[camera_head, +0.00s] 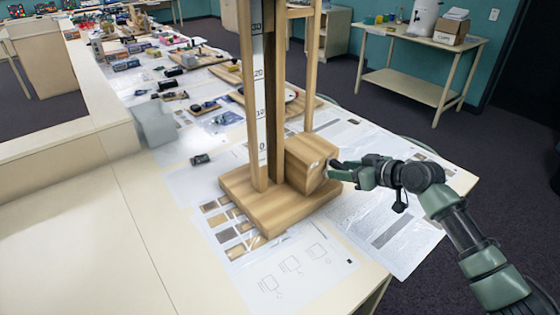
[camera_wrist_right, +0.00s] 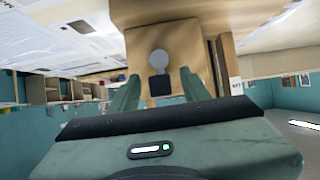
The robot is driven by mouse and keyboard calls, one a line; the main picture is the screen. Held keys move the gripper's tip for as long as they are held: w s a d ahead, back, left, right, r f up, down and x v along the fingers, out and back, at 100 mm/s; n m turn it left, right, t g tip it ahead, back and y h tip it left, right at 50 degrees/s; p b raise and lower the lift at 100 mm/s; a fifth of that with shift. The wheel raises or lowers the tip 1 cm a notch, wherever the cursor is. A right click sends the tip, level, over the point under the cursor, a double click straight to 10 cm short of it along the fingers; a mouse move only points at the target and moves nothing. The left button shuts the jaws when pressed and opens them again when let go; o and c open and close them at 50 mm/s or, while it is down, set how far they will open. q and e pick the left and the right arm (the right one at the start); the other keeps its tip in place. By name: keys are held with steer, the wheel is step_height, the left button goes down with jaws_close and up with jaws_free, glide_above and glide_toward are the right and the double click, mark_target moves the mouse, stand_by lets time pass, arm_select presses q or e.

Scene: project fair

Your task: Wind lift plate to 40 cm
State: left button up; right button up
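The wooden lift (camera_head: 270,200) stands upright on the table, with a base board, posts and a white scale strip (camera_head: 261,110) marked 0, 10, 20 and 30 upward. Its top is cut off by the picture edge, and I cannot make out the lift plate. A wooden box (camera_head: 308,160) sits at the right of its base. My right gripper (camera_head: 335,170) is at the box's right face. In the right wrist view, its green fingers (camera_wrist_right: 160,92) are spread apart, with a grey round part (camera_wrist_right: 158,59) and a black piece (camera_wrist_right: 160,85) of the box's fitting between them. I cannot tell whether they touch. My left gripper is not in view.
Printed sheets (camera_head: 290,265) lie under and around the lift. A translucent bin (camera_head: 155,124) and a small dark object (camera_head: 200,159) are to its left. Other exhibits crowd the table behind. The front left of the table is bare. A side table (camera_head: 410,85) stands behind right.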

stand_by(0.3)
steer(key=p+v, duration=0.4)
steer(key=v, duration=0.4)
stand_by(0.5)
stand_by(0.3)
